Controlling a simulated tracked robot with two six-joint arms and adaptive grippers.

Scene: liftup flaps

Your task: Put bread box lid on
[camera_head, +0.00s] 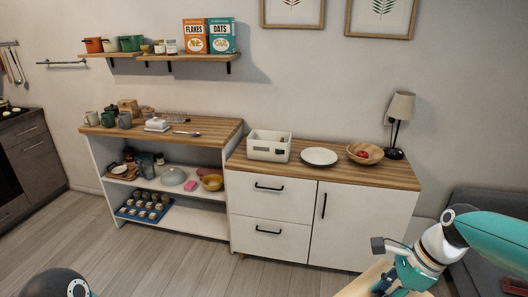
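The white bread box (268,148) stands on the wooden top of the right-hand cabinet, upright and with no lid on it. A flat light-wood board (362,284), which may be its lid, shows at the bottom edge, cut off by the frame. My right gripper (388,284) is at this board, low in front of the cabinet and well short of the box. Its fingertips are small and partly cut off, so I cannot tell if they are closed on the board. Only a dark part of my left arm shows at the bottom left; its gripper is out of view.
Right of the box are a white plate (319,157), a wooden bowl (364,153) with red fruit and a lamp (400,115). The left shelf unit (215,132) holds mugs and a butter dish (157,125). The floor (180,260) in front is clear.

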